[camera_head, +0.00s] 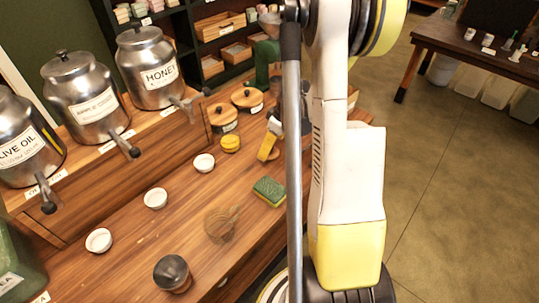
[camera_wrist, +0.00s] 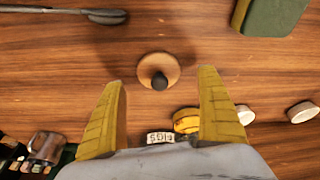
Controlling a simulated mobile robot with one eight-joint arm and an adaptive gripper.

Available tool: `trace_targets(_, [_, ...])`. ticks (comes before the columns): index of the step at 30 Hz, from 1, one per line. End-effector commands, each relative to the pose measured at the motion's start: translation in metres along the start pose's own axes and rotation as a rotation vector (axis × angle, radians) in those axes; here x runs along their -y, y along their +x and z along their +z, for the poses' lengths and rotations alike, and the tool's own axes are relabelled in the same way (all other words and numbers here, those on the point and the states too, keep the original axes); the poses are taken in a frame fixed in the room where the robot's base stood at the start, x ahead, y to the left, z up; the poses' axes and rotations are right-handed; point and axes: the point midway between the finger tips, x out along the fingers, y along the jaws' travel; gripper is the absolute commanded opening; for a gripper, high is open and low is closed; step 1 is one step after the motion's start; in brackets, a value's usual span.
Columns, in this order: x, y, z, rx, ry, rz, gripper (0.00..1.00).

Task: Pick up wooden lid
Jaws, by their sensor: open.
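The wooden lid (camera_wrist: 158,68) is a small round light-brown disc with a black knob, seen from above in the wrist view. It appears to lie on the wooden table, just beyond and between my fingertips. My gripper (camera_wrist: 162,78) is open, with one yellow finger on each side and nothing held. In the head view my gripper (camera_head: 269,143) is partly hidden by my arm over the table. I cannot make out this lid clearly there. Two jars with black-knobbed wooden lids, a front jar (camera_head: 222,113) and a rear jar (camera_head: 247,97), stand left of my gripper.
A green sponge (camera_head: 269,190) lies near the table's edge and shows in the wrist view (camera_wrist: 272,16). A yellow round item (camera_wrist: 186,121), small white bowls (camera_head: 155,198) and a dark-topped jar (camera_head: 172,273) stand around. Metal dispensers (camera_head: 88,98) line the left shelf.

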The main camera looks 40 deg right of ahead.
Motion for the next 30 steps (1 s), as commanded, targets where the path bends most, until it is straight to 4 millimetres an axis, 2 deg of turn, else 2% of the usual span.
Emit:
trace_targets(1, [-0.002,0.014,0.001,0.0,-0.001,0.0,0.86])
trace_targets(4, [-0.001,0.026,0.0,0.0,-0.001,0.0,0.86])
trace_targets(11, [-0.001,0.026,0.0,0.0,0.0,0.0,0.86])
trace_targets(16, [-0.001,0.026,0.0,0.0,0.0,0.0,0.38])
trace_targets(20, [-0.001,0.026,0.0,0.0,0.0,0.0,0.37])
trace_targets(21, [-0.001,0.026,0.0,0.0,0.0,0.0,0.33])
trace_targets(30, [-0.001,0.022,-0.001,0.0,0.0,0.0,0.33])
